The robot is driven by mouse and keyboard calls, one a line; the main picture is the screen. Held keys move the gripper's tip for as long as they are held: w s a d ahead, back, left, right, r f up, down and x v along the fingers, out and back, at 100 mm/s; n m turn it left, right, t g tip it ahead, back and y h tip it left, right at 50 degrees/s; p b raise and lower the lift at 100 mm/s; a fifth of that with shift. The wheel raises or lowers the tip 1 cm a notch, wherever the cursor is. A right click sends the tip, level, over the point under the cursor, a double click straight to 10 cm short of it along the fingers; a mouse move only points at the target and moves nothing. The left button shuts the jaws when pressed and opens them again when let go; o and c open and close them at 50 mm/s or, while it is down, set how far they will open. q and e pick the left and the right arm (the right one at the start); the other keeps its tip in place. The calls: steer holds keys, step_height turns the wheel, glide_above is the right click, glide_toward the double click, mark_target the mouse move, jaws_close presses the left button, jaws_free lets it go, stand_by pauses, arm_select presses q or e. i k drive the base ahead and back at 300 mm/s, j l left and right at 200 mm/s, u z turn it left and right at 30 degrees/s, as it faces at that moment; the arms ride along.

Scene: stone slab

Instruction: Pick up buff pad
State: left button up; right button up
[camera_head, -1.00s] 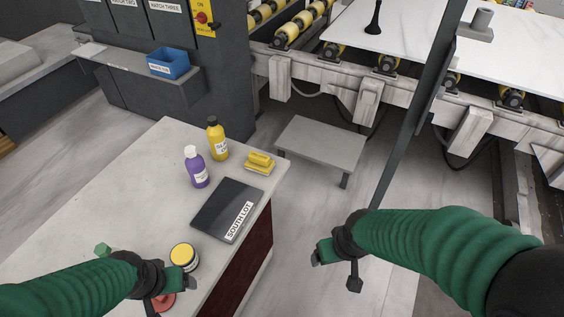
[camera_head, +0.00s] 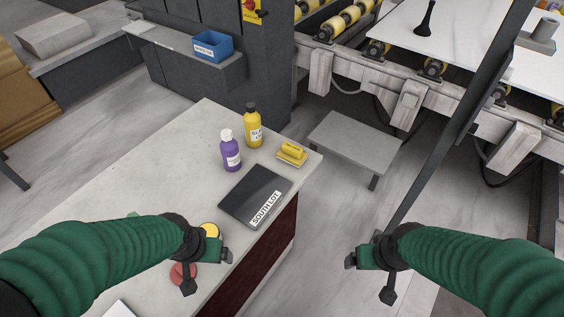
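No item is labelled as the buff pad. A yellow block with a raised grip (camera_head: 291,153) lies at the far right corner of the stone-topped counter (camera_head: 150,175). A flat red round piece (camera_head: 183,274) lies near the counter's front, partly hidden by my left gripper; I cannot tell which of the two is the pad. My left gripper (camera_head: 224,254) is above the counter's near right part, beside a yellow-topped round tin (camera_head: 210,230) that it partly hides. My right gripper (camera_head: 352,261) is over the floor right of the counter. Neither visibly holds anything; their finger gaps are unclear.
A purple bottle (camera_head: 230,152), a yellow bottle (camera_head: 252,127) and a dark slab sample labelled SOUTH LOT (camera_head: 245,190) stand or lie on the counter. A low grey bench (camera_head: 355,142) is behind it. A dark post (camera_head: 455,125) rises near my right arm.

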mark_target(290, 153)
steer(key=i+l, duration=0.9)
steer(key=i+j+u, duration=0.05)
